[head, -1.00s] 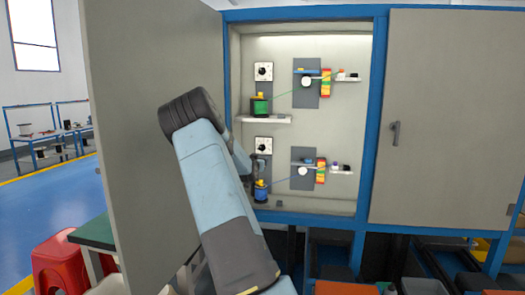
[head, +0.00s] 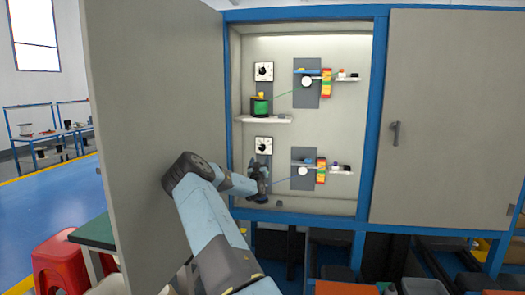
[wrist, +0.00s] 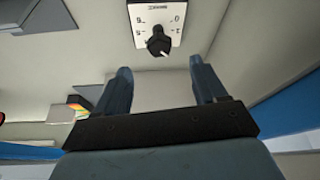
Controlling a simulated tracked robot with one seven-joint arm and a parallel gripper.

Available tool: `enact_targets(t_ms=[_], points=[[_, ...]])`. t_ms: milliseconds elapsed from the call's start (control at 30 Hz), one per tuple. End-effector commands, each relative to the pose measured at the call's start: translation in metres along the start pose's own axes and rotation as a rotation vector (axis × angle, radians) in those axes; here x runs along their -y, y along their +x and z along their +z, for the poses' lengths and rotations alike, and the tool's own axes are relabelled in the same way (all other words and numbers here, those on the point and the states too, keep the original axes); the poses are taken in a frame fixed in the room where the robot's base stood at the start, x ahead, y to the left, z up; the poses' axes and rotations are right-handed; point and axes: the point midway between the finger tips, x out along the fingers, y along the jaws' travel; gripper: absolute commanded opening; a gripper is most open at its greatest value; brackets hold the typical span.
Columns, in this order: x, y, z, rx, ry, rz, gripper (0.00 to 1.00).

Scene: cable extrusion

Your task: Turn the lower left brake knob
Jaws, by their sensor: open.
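The lower left brake knob is a black knob on a white dial plate (head: 264,146), on the cabinet's back wall. In the wrist view the black knob (wrist: 158,42) and its numbered plate appear upside down, at the top centre. My gripper (head: 260,177) is just below the dial in the head view. In the wrist view my gripper (wrist: 160,72) has its two fingers spread apart, with nothing between them. The knob shows beyond the fingertips, roughly midway between them, and is not touched.
The upper dial (head: 264,72) and a green spool (head: 260,107) on a white shelf (head: 263,119) are above. Grey panels with coloured blocks (head: 321,171) stand to the right. The open cabinet door (head: 150,110) is close on the left of my arm.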

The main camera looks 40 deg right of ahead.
Motion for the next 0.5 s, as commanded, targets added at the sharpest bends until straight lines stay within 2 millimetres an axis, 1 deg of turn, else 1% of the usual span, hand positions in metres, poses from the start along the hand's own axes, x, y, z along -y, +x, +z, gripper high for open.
enact_targets(t_ms=[33,200,500], points=[[0.0,0.009,0.001,-0.002,-0.001,0.0,0.71],[0.0,0.037,0.001,-0.001,0.0,-0.001,0.71],[-0.001,0.081,0.001,0.0,0.0,0.0,0.71]])
